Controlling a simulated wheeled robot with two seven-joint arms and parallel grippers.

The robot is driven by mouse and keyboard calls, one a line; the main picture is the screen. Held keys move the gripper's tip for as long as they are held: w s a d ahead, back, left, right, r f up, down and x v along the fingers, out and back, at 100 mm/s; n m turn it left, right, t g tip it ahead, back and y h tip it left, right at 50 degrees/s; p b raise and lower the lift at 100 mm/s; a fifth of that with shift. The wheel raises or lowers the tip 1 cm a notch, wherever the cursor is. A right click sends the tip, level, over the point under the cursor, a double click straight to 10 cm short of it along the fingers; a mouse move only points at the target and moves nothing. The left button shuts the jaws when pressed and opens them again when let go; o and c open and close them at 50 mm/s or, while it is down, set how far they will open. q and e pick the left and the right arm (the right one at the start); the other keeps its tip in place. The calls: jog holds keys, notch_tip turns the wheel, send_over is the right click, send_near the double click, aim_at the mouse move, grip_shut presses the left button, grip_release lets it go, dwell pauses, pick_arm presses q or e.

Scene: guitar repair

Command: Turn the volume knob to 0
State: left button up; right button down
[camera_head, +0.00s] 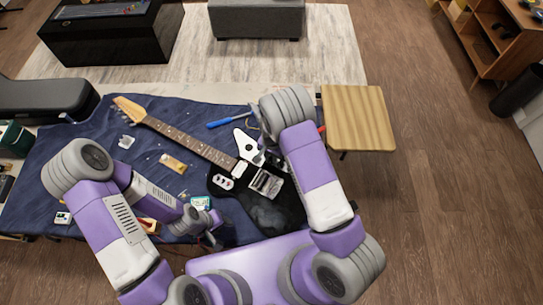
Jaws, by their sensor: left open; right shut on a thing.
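An electric guitar lies on the blue cloth, its wooden neck (190,137) running from the upper left down to the black body (268,217). A white plate (243,143) is at the body's upper edge. I cannot make out the volume knob. My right gripper (268,157) is beside this plate, low over the upper part of the body, partly hidden by my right arm. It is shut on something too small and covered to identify. My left gripper (213,237) is open, near the body's lower left edge, apart from the plate.
The blue cloth (60,165) covers the table. A wooden stool (358,118) stands right of the table. A dark case (45,98) is at the left.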

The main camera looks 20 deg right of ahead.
aim_at(271, 158)
jog(key=shift+w+r, duration=0.1)
jog(key=c, duration=0.9)
grip_release()
jog(key=shift+c, duration=0.2)
notch_tip(271, 158, up, 8)
jog(key=p, duration=0.5)
jog(key=shift+p, duration=0.3)
pick_arm(q)
notch_tip(271, 158, up, 6)
jog(key=shift+f, duration=0.2)
